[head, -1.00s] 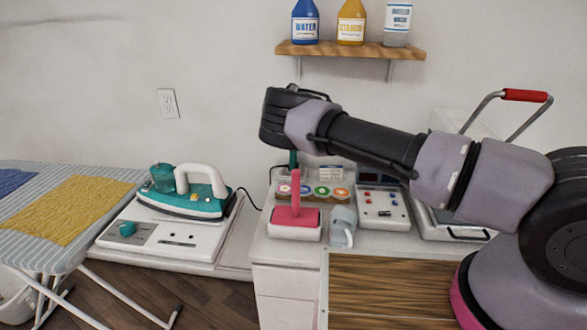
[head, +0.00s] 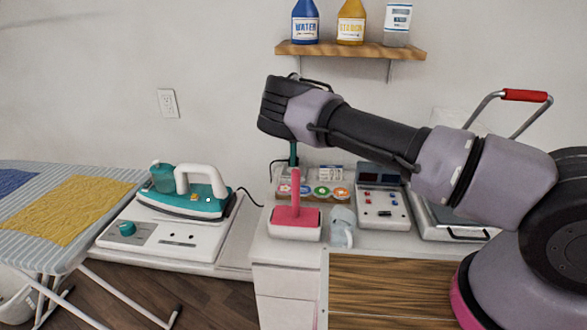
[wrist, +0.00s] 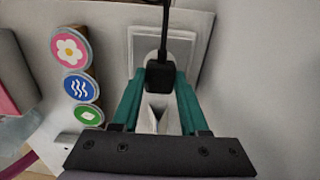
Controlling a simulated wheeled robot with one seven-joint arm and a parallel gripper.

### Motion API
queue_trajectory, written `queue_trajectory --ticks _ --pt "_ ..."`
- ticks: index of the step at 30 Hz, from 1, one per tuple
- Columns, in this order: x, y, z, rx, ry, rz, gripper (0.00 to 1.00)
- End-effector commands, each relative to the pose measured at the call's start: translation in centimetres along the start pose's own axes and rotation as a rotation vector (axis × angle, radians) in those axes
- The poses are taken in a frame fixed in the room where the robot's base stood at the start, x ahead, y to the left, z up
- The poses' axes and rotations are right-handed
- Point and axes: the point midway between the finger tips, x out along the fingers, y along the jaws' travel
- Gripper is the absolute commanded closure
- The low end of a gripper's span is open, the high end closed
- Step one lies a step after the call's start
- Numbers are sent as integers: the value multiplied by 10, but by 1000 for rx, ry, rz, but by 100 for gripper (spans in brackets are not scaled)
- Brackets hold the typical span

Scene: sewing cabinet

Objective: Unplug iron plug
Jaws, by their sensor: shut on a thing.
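The black iron plug (wrist: 160,75) is between the teal fingertips of my gripper (wrist: 158,88) in the wrist view, with its cord running up out of the picture. The gripper is shut on it. A white square socket plate (wrist: 193,45) lies behind the plug; whether the prongs are clear of it cannot be told.
The pink roller (head: 295,222) and a pale cup-like object (head: 342,228) stand in front of my gripper. Round coloured badges (wrist: 72,48) are left of it in the wrist view. A control box (head: 381,205) stands to the right. A bottle shelf (head: 350,49) is above.

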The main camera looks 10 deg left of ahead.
Motion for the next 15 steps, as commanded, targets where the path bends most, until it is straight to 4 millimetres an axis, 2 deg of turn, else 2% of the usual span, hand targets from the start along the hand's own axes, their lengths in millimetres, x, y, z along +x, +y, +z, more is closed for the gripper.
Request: queue_trajectory --ticks 15 --pt "-22 0 0 0 -2 0 100"
